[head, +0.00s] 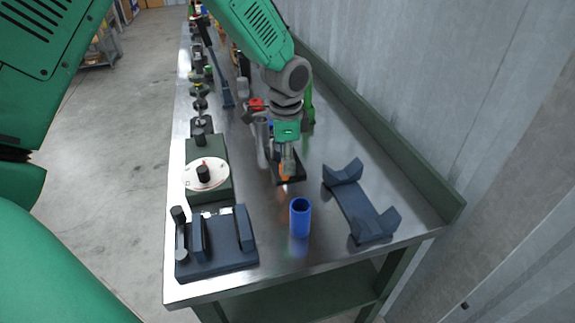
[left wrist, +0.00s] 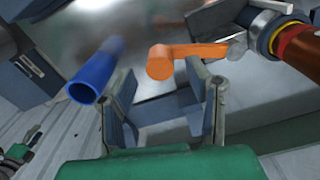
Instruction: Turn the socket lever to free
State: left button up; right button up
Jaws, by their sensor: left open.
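The socket lever is an orange bar with a round knob end (left wrist: 185,57) in the left wrist view. It joins a grey piece beside a dark socket with a yellow ring and a copper-brown body (left wrist: 297,48). My left gripper (left wrist: 160,82) is open, its two fingers pointing towards the lever. The knob end lies just beyond the fingertips; I cannot tell whether they touch. In the head view my left gripper (head: 286,160) reaches down over the bench, with a bit of orange at its tips. The gripper hides most of the socket there. My right gripper is not in view.
A blue tube (head: 300,217) stands in front of the gripper. A dark blue cradle (head: 362,207) lies to the right. A green box with a white dial (head: 207,173) and a dark clamp block (head: 216,257) are on the left. The bench (head: 275,262) is bare near its front edge.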

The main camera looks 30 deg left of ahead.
pick_arm(q)
jog(key=shift+a+f, duration=0.25)
jog(key=shift+f, duration=0.35)
jog(key=shift+a+f, duration=0.2)
jog(key=shift+f, duration=0.4)
jog(key=shift+d, duration=0.25)
jog(key=shift+d+r, duration=0.1)
jog(key=shift+d, duration=0.1)
grip_shut()
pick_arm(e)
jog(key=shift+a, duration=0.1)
pick_arm(q)
jog(key=shift+a, duration=0.15)
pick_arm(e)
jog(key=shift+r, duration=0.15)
